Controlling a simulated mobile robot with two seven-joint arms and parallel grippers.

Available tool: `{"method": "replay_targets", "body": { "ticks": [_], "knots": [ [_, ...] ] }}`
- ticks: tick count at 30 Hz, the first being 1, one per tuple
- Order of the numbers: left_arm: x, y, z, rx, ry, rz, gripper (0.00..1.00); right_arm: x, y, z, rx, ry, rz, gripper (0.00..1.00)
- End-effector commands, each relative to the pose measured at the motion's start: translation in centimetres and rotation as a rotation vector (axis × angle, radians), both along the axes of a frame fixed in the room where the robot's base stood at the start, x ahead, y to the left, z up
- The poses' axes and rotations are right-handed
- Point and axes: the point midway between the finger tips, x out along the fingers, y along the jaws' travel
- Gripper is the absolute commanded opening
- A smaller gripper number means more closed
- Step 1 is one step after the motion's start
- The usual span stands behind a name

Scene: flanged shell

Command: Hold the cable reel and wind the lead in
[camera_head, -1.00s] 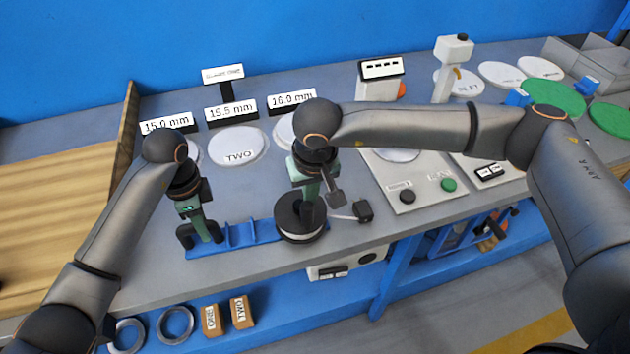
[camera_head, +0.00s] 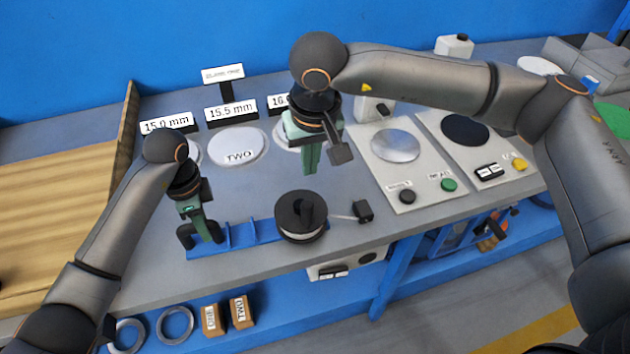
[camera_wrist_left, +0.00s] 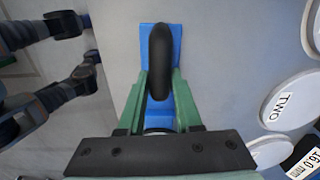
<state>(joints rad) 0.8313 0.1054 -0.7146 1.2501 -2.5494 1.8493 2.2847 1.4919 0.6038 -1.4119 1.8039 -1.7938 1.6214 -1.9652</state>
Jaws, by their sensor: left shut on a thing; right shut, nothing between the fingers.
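The cable reel (camera_head: 313,233), a black drum with a pale band and a knob on top, sits near the front edge of the bench at the right end of a blue base (camera_head: 240,236). A short thin lead (camera_head: 341,217) runs right from it to a black plug (camera_head: 363,211) on the bench. My left gripper (camera_head: 212,232) is shut on the black curved handle (camera_head: 184,236) at the base's left end. The handle (camera_wrist_left: 160,55) also shows between the fingers in the left wrist view. My right gripper (camera_head: 310,168) is shut and empty, raised above and behind the reel, apart from it.
Behind stand white discs, one marked TWO (camera_head: 239,146), and size signs (camera_head: 231,112). Right of the plug is a grey panel (camera_head: 400,165) with black and green buttons. A lower blue shelf holds rings (camera_head: 175,325) and boxed blocks (camera_head: 241,312). Bench between plug and panel is clear.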

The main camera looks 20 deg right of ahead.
Motion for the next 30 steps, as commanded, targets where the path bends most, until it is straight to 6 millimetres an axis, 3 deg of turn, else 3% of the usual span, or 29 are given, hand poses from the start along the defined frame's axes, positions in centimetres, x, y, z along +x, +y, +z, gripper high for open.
{"method": "replay_targets", "body": {
  "ticks": [8, 9, 17, 26, 30],
  "knots": [
    [0.1, 0.0, 0.2, -0.004, -0.004, 0.002, 0.0, 0.0, 0.0, 0.2, 0.0, 0.0, 0.0, 0.0],
    [0.1, 0.0, 0.2, -0.003, -0.004, 0.002, 0.38, 0.0, 0.0, 0.2, 0.0, 0.0, 0.0, 0.0],
    [0.1, 0.0, 0.1, -0.002, -0.002, 0.001, 0.67, 0.0, 0.0, 0.2, 0.0, 0.0, 0.0, 0.0],
    [0.0, 0.0, 0.2, -0.001, -0.001, 0.0, 0.68, 0.0, 0.0, 0.2, 0.0, 0.0, 0.0, 0.0],
    [0.1, 0.0, 1.6, -0.001, -0.004, 0.001, 0.68, 0.0, 0.0, 0.2, 0.0, 0.0, 0.0, 0.0]
  ]
}}
